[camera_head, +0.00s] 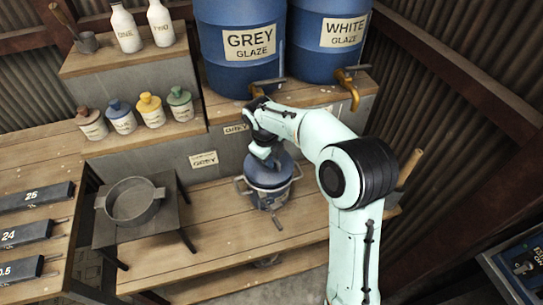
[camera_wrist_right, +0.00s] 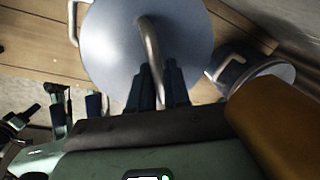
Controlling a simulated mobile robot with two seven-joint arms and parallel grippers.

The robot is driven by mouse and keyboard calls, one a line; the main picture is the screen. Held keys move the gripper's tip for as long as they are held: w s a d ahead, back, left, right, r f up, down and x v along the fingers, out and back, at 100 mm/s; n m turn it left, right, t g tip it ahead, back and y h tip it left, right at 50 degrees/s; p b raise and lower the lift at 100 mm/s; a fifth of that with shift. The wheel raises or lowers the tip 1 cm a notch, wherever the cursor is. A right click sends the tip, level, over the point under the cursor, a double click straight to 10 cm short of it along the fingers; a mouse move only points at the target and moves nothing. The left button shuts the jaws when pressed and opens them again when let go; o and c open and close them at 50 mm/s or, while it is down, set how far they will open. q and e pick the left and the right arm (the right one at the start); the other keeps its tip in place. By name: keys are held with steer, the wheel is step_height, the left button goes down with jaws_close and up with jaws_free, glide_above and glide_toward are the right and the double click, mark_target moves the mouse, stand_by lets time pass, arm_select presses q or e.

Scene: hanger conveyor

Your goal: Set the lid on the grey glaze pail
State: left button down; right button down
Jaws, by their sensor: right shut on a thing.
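The grey glaze pail (camera_head: 270,199) stands on the wooden bench below the grey barrel's tap, with side handles showing. The round blue-grey lid (camera_head: 266,178) is over its mouth and looks about level. I cannot tell whether the lid touches the rim or is slightly above it. My right gripper (camera_head: 265,158) reaches down from above and is shut on the lid's handle. In the right wrist view the lid (camera_wrist_right: 115,55) fills the upper middle, its bent bar handle (camera_wrist_right: 149,48) running down to the dark fingers (camera_wrist_right: 160,88). The lid hides the pail's opening. My left gripper is not in view.
The grey glaze barrel (camera_head: 240,70) and white glaze barrel (camera_head: 333,60) stand behind, with a brass tap (camera_head: 347,85). A round pan (camera_head: 132,200) sits on a dark stand at left. Several bottles line the shelves. The wrist view shows a banded vessel (camera_wrist_right: 252,70) beside the lid.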

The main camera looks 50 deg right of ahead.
mark_target(266, 171)
steer(key=shift+w+f+b, duration=0.1)
steer(key=shift+f+b, duration=0.8)
steer(key=shift+f, duration=0.25)
stand_by(1.9)
steer(key=c, duration=1.3)
jaws_free()
steer(key=shift+c, duration=0.2)
steer(key=o, duration=0.6)
steer(key=shift+c, duration=0.2)
step_height(266, 171, up, 13)
steer(key=a+p, duration=0.1)
steer(key=a, duration=0.1)
steer(key=shift+a+r+p, duration=0.15)
steer(key=shift+a+p, duration=0.15)
